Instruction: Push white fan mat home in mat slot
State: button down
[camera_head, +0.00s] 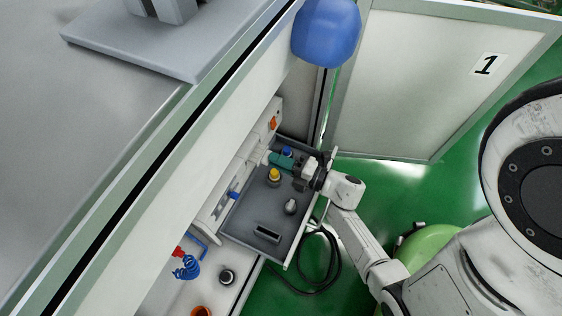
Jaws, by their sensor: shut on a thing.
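My gripper (298,172) is over the far right part of a dark grey tray (245,215). It is shut on a teal, rounded piece (282,161), which points left toward the white inner panel of the cabinet. A small pale part shows at the teal piece's left end. I cannot make out a white fan mat for certain; the view is small and from above. I cannot tell which opening is the mat slot.
The tray also holds a yellow-topped knob (274,174), a grey knob (290,206) and a dark slotted block (267,233). A blue coiled hose (186,267) and an orange ring (202,311) are lower left. An open door (430,80) marked 1 stands right. A black cable (320,285) hangs beside the tray.

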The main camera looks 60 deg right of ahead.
jog(key=shift+w+b, duration=0.3)
jog(key=shift+w, duration=1.05)
jog(key=c, duration=1)
grip_release()
jog(key=s+p, duration=0.2)
jog(key=s, duration=0.8)
jog(key=shift+s+d, duration=0.1)
jog(key=shift+s, duration=0.25)
